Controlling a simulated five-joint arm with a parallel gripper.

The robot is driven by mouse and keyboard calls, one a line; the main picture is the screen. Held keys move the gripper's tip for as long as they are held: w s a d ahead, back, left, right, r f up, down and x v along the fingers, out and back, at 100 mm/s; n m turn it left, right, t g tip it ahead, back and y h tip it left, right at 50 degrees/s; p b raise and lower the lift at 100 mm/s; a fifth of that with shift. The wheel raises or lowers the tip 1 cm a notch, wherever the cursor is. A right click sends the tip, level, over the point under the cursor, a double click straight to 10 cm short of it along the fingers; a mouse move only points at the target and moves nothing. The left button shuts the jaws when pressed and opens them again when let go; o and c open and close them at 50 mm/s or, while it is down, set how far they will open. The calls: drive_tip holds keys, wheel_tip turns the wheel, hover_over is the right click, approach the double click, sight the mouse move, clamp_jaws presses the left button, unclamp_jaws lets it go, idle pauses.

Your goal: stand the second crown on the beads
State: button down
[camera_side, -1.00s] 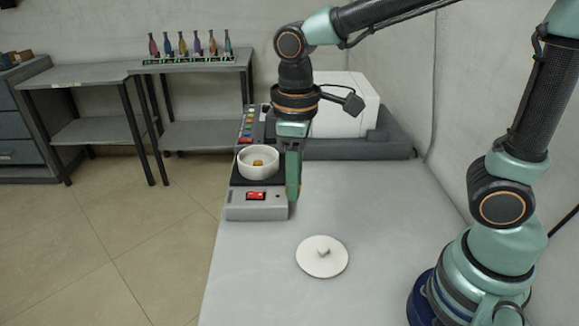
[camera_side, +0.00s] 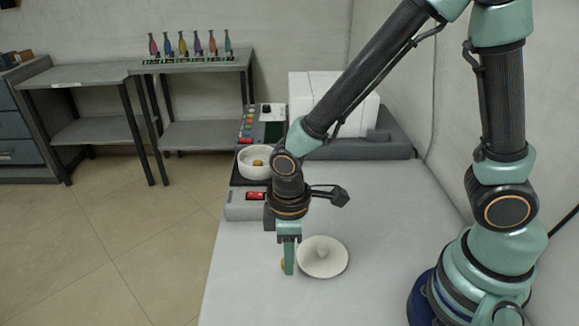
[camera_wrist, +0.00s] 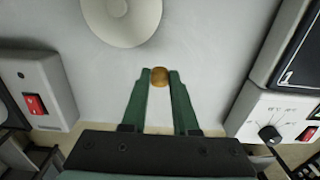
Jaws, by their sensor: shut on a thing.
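My gripper (camera_side: 289,265) is shut on a small golden-brown crown (camera_wrist: 159,76), held between the fingertips. In the side view a sliver of this crown (camera_side: 283,265) shows at the left of the finger. The gripper points down just left of a round white dish (camera_side: 338,268) on the bench. The dish also shows at the top of the wrist view (camera_wrist: 135,34), apart from the crown. A white bowl (camera_side: 248,172) stands farther back with an orange-gold piece (camera_side: 257,162) inside it. Beads cannot be made out at this size.
The bowl sits on a dark plate of a grey device with a red switch (camera_side: 256,196). A white box-shaped machine (camera_side: 300,95) stands behind. The bench right of the dish is clear; its left edge is near the gripper.

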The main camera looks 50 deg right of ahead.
sight(289, 282)
drive_tip(key=shift+f, duration=2.45)
drive_tip(key=shift+f, duration=0.1)
drive_tip(key=c, duration=0.7)
unclamp_jaws()
